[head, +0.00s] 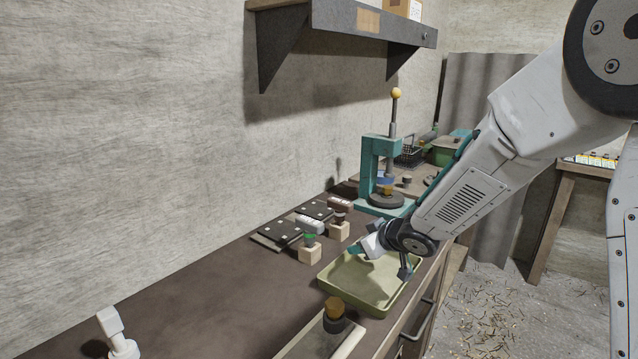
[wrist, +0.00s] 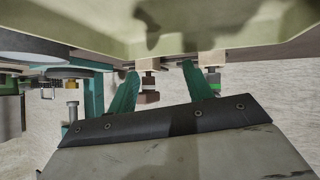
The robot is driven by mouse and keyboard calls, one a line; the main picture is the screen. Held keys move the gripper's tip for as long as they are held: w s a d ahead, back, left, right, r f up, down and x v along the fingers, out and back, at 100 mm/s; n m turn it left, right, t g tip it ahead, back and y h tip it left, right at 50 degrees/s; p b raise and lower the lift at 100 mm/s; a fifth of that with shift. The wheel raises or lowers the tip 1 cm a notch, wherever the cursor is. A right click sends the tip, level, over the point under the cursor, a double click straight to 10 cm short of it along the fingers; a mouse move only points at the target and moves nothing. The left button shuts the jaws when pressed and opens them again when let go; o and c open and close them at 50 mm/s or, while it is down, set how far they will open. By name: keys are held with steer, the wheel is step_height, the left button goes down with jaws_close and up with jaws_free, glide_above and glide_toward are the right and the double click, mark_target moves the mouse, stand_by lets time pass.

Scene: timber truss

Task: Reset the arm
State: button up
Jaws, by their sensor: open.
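My gripper (head: 381,262) is at the end of my arm, which reaches in from the right. It is low over the pale green tray (head: 350,292), and I cannot tell whether it touches the tray. In the wrist view my gripper (wrist: 160,70) has its two green fingers spread apart with nothing held between them. The tray (wrist: 230,25) fills the top of that view.
A teal press (head: 369,165) with a yellow knob stands behind my gripper. Small wooden blocks (head: 310,255) with parts on top stand left of the tray. A dark-capped piece (head: 334,312) is in front. A wall shelf (head: 350,22) hangs above. The bench's left part is mostly clear.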

steer(key=s+d+m+h, duration=0.1)
steer(key=d, duration=0.2)
steer(key=s+d+r+g+h, duration=0.1)
steer(key=s+d+h, duration=0.1)
steer(key=s+d+m+h, duration=0.1)
steer(key=s+d, duration=0.1)
steer(key=d, duration=0.1)
steer(key=shift+s+d+r+m+h, duration=0.15)
steer(key=shift+s+d+m+h, duration=0.15)
steer(key=shift+h, duration=0.1)
steer(key=s+d+r+m+g+h, duration=0.1)
steer(key=s+d+r+m+g, duration=0.2)
steer(key=s, duration=0.7)
steer(key=s+d+r+m+g+h, duration=0.1)
steer(key=s+d+r+g+h, duration=0.2)
steer(key=s, duration=0.7)
steer(key=s+r+y, duration=0.1)
steer(key=s+r, duration=0.1)
steer(key=s, duration=0.6)
steer(key=s+r+m+y, duration=0.1)
steer(key=s+r+y, duration=0.1)
steer(key=s, duration=0.5)
steer(key=shift+s+r+m+g+y, duration=0.3)
steer(key=shift+s+r+g, duration=0.05)
steer(key=shift+r+g, duration=0.05)
